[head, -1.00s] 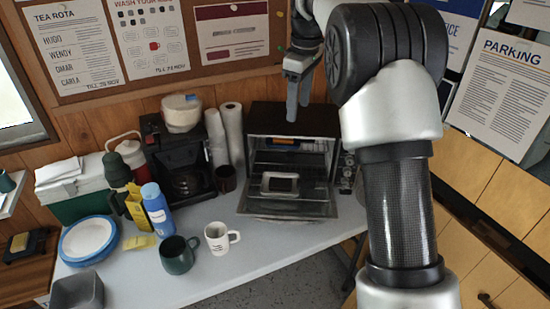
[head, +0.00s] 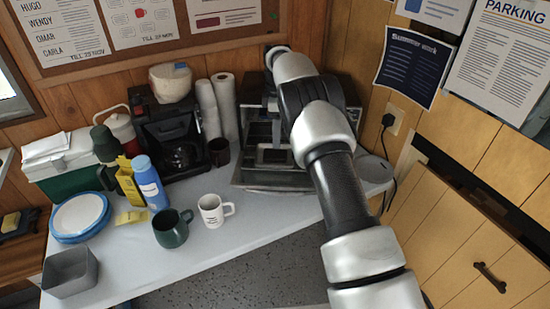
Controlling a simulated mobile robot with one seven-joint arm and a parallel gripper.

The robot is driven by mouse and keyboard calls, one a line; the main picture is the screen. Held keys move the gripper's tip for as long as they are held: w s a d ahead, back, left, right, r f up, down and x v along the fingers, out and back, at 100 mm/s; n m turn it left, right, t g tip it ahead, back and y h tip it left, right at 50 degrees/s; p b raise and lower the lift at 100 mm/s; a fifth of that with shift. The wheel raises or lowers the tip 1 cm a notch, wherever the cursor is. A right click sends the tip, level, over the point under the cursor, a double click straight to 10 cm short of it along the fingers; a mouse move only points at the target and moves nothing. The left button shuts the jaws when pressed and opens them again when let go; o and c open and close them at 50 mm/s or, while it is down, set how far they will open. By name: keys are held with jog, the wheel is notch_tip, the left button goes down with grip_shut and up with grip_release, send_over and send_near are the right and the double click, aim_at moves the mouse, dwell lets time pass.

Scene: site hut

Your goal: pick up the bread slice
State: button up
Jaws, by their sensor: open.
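I cannot clearly make out a bread slice. A toaster oven (head: 287,184) stands at the back right of the table with its front door folded down. A small dark rectangle with a pale rim (head: 272,156) shows at the oven's mouth; I cannot tell what it is. My gripper (head: 271,112) is in front of the oven's upper part, fingers pointing down, above that rectangle. It is open, and nothing shows between its fingers. My arm hides the oven's right side and part of its inside.
A white mug (head: 211,210) and a dark green mug (head: 171,231) stand left of the oven. Paper rolls (head: 224,105), a coffee maker (head: 170,130), a blue bottle (head: 150,184), plates (head: 80,214) and a grey bin (head: 70,273) stand further left. The table's front middle is clear.

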aim_at(275, 154)
jog(key=f, duration=0.7)
jog(key=shift+a+f, duration=0.25)
jog(key=shift+a, duration=0.05)
jog(key=c, duration=0.8)
